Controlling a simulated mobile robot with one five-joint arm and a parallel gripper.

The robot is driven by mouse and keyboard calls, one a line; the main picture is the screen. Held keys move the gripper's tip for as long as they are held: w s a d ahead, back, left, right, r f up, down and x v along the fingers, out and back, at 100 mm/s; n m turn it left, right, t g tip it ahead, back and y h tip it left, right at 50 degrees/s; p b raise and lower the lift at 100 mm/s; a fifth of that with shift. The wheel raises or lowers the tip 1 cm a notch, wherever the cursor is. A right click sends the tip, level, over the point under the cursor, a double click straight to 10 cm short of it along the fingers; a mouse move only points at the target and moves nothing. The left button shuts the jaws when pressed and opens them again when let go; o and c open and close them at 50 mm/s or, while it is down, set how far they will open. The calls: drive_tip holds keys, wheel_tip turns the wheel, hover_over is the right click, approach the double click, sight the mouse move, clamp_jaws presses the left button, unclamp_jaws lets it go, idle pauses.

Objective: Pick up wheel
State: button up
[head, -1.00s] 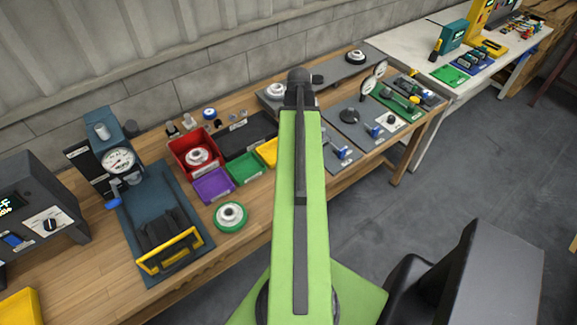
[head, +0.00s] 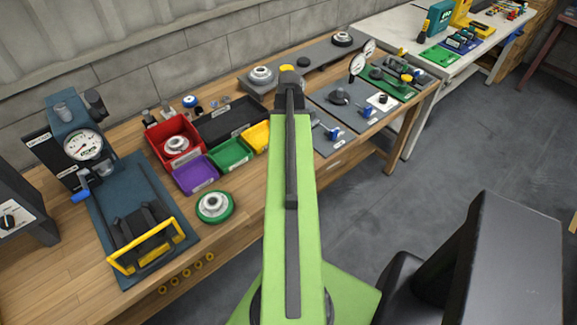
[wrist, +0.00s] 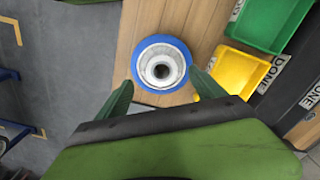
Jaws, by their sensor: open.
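A wheel with a blue tyre and a pale metal hub (wrist: 162,66) lies flat on the wooden bench in the wrist view, near the bench edge and beside the yellow bin. My gripper (wrist: 163,88) is open, with its two green fingers apart on either side of the wheel's near part. I cannot tell how far above the bench the fingertips are. In the head view my green arm hides the gripper and this wheel. A green-tyred wheel (head: 215,207) lies on the bench left of my arm. Another pale hub (head: 177,148) sits in the red bin.
The yellow bin (wrist: 236,75) and green bin (wrist: 268,22) stand close to the right finger. Purple (head: 195,175) and red bins are further left in the head view. A press with a gauge (head: 84,146) stands at left. Grey boards with parts (head: 335,106) lie right of my arm.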

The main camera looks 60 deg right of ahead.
wheel_tip(320, 180, down, 5)
drive_tip(key=b, duration=0.5)
drive_tip(key=shift+w+d+f, duration=0.1)
drive_tip(key=shift+d+f, duration=0.05)
drive_tip(key=shift+f, duration=0.05)
drive_tip(key=shift+r, duration=0.2)
clamp_jaws()
